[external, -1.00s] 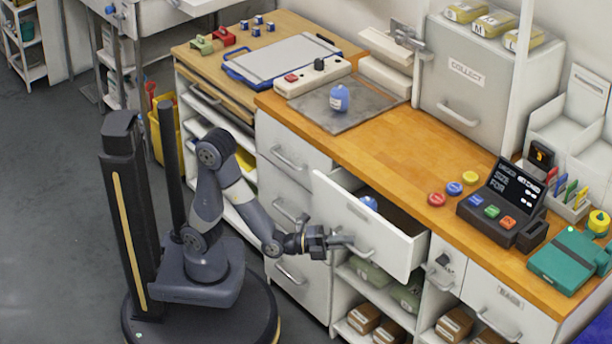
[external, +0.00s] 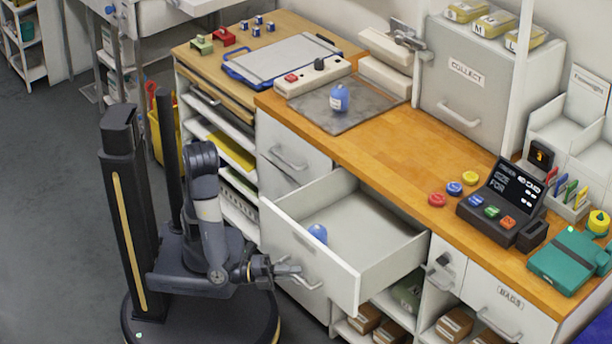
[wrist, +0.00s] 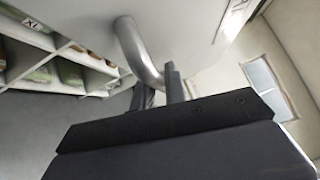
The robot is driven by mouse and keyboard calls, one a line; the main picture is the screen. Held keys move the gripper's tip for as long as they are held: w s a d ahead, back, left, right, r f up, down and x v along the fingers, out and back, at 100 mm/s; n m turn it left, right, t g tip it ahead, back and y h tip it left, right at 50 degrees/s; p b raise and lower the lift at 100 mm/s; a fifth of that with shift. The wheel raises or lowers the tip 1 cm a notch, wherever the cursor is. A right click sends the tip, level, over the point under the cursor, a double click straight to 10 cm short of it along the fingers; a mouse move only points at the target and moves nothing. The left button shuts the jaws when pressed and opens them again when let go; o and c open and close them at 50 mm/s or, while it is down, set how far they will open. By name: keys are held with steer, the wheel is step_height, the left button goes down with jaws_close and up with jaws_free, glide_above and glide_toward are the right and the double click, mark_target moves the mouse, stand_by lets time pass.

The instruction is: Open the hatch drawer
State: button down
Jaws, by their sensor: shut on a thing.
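A white drawer (external: 330,272) under the wooden counter stands pulled well out, its inside open to view. A blue object (external: 318,233) lies in it near the front panel. My gripper (external: 287,270) is at the outer face of the front panel, shut on the drawer's grey bar handle (external: 306,281). In the wrist view the curved metal handle (wrist: 138,52) runs down between my gripper's fingers (wrist: 162,90). The fingers hide part of the handle there.
A grey cabinet marked COLLECT (external: 452,85) stands on the counter. Open shelves with brown packages (external: 364,319) lie below the drawer. The floor left of my base is clear.

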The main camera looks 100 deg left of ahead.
steer(key=shift+s+d, duration=0.35)
steer(key=shift+d, duration=0.05)
steer(key=c, duration=1.5)
jaws_free()
steer(key=shift+o, duration=0.2)
steer(key=shift+s, duration=0.1)
steer(key=s+f+p, duration=0.1)
steer(key=s+p, duration=0.1)
steer(key=s, duration=0.8)
steer(key=shift+s+f, duration=0.25)
steer(key=shift+w, duration=0.15)
steer(key=w+r+b, duration=0.1)
steer(key=w, duration=0.9)
steer(key=shift+w+r+b, duration=0.25)
steer(key=shift+b, duration=0.15)
